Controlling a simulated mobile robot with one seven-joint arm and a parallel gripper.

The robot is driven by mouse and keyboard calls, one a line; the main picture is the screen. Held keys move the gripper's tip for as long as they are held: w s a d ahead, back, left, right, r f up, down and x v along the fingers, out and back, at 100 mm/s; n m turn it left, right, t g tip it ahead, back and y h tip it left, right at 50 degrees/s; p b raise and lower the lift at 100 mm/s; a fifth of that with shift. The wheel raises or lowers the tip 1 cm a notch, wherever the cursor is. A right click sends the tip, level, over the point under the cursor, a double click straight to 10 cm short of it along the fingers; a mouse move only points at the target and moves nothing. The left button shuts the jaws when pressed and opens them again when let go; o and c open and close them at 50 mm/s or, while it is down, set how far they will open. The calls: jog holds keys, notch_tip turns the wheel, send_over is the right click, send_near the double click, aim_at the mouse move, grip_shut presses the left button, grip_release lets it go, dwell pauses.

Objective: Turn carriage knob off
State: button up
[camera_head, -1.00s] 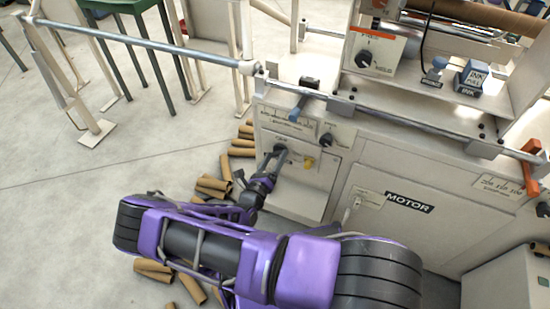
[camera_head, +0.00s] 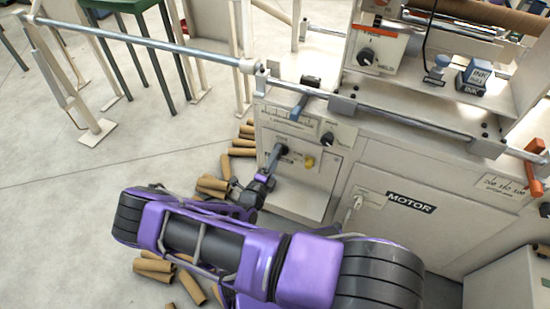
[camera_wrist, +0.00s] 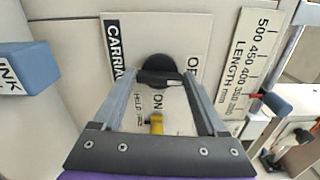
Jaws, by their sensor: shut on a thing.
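The carriage knob (camera_wrist: 158,66) is a round black knob on a pale plate lettered "CARRIA…" (camera_wrist: 116,48) in the wrist view. My gripper (camera_wrist: 161,77) is shut on the knob's raised bar, one finger at each end. The bar lies nearly level across that view. "ON" shows below the knob and part of "OF…" to its right. In the head view my gripper (camera_head: 277,150) reaches the left part of the machine's front panel, seen nearly edge-on. The knob is mostly hidden there.
A yellow knob (camera_wrist: 156,122) sits just below, between my fingers in the wrist view. A black knob (camera_head: 327,139) and a length scale (camera_head: 289,112) are above. A long metal rod (camera_head: 150,43) crosses overhead. Cardboard tubes (camera_head: 212,186) lie on the floor at left.

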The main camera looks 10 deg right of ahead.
jog(key=shift+n, duration=0.5)
jog(key=o, duration=1.3)
jog(key=p+v, duration=0.1)
jog(key=v, duration=1.6)
jog(key=shift+s+a, duration=0.15)
jog(key=shift+s, duration=0.05)
